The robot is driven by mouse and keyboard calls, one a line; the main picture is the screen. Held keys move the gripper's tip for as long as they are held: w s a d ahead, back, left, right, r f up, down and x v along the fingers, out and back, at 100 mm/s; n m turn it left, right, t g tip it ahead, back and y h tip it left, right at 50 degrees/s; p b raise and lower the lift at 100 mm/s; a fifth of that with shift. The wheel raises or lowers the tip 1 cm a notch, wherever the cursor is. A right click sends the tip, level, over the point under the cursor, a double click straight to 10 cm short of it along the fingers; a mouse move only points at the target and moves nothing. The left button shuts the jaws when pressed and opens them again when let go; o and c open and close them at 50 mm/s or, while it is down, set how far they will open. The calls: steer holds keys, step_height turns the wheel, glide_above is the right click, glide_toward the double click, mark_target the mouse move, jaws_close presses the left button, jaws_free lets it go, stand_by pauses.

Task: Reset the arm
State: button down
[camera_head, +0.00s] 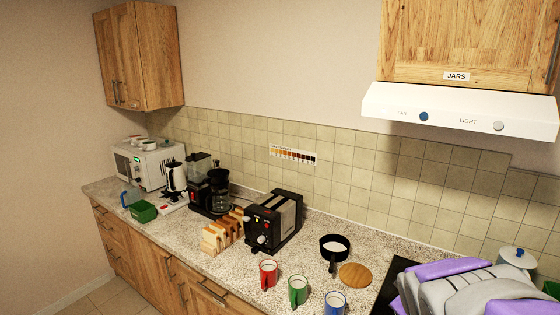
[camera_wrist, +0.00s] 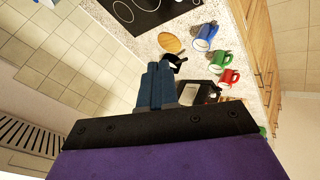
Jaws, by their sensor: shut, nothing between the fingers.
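My gripper (camera_wrist: 158,66) shows in the wrist view as two blue-grey fingers side by side, shut and empty. It is over the counter region, apart from anything I can see. In the head view my purple and grey arm is folded at the lower right, and the fingers cannot be made out there.
On the counter (camera_head: 225,268) stand a toaster (camera_head: 274,220), a toast rack (camera_head: 222,235), a coffee maker (camera_head: 208,188), red (camera_head: 268,273), green (camera_head: 298,290) and blue (camera_head: 335,303) mugs, a black pan (camera_head: 335,247) and a round board (camera_head: 355,275). A hood (camera_head: 460,110) hangs above right.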

steer(key=s+a+f+m+g+y+b, duration=0.1)
steer(key=s+a+f+m+g, duration=0.1)
steer(key=s, duration=0.6)
steer(key=s+a+f+m+g+y+b, duration=0.1)
steer(key=s+a+f+g, duration=0.3)
steer(key=s, duration=0.5)
steer(key=s+a+f+m+g+y+b, duration=0.1)
steer(key=s+a+f+m+g, duration=0.1)
steer(key=s+a+f, duration=0.4)
steer(key=s+f+g, duration=0.1)
steer(key=s, duration=0.2)
steer(key=shift+s+a+m+b, duration=0.2)
steer(key=shift+s+m+b, duration=0.05)
steer(key=shift+m+b, duration=0.15)
